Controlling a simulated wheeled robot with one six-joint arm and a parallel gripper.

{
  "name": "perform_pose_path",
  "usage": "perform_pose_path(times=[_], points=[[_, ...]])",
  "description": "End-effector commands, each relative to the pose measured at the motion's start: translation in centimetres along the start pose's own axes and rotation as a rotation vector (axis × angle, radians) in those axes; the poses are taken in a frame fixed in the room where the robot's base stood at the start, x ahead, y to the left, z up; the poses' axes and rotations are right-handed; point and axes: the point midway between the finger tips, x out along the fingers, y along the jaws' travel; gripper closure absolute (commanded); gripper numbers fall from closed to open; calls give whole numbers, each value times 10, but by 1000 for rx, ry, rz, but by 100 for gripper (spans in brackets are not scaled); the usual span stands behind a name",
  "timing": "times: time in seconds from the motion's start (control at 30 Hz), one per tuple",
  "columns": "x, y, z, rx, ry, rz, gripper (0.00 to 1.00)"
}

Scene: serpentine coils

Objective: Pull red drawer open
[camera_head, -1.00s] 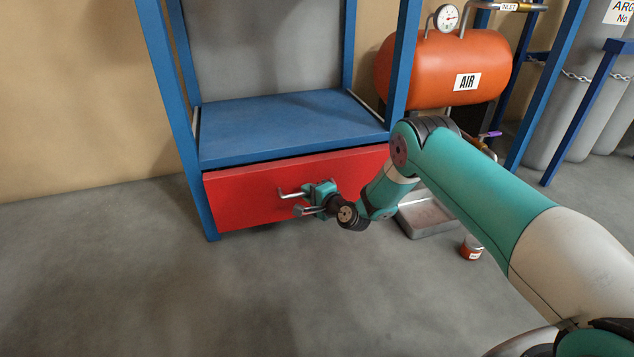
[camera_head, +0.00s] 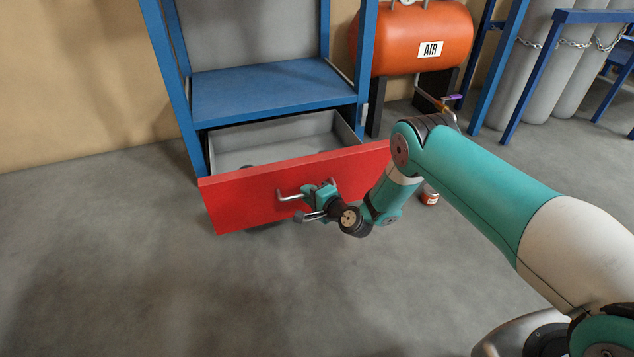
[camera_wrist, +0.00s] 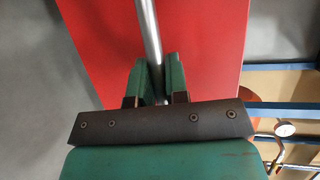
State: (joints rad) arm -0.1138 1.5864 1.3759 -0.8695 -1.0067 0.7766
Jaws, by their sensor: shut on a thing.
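The red drawer (camera_head: 250,199) is pulled part way out of the blue frame, and its grey inside shows behind the red front. A metal bar handle (camera_head: 287,198) is fixed to the front. My gripper (camera_head: 308,196) is at the handle. In the wrist view my gripper (camera_wrist: 160,80) has its two green fingers on either side of the handle's bar (camera_wrist: 149,35), shut on it, with the red front (camera_wrist: 200,40) behind. Dark round shapes at the drawer's bottom are mostly hidden by the front.
The blue cabinet frame (camera_head: 260,93) stands above the drawer. An orange air tank (camera_head: 412,38) is behind to the right, and a small orange-and-white can (camera_head: 429,197) is on the floor by my arm. The floor in front of the drawer is clear.

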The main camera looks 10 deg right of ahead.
Motion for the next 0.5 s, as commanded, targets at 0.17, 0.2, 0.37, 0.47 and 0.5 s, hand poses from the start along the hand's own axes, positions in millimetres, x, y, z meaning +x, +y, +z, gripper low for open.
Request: perform_pose_path(times=[0.17, 0.2, 0.37, 0.47, 0.5], points=[[-4, 2, 12, -4, -12, 2, 100], [-4, 2, 14, -4, -14, 2, 100], [-5, 3, 15, -4, -16, 1, 100], [-5, 3, 15, -4, -16, 1, 100], [-5, 3, 15, -4, -16, 2, 100]])
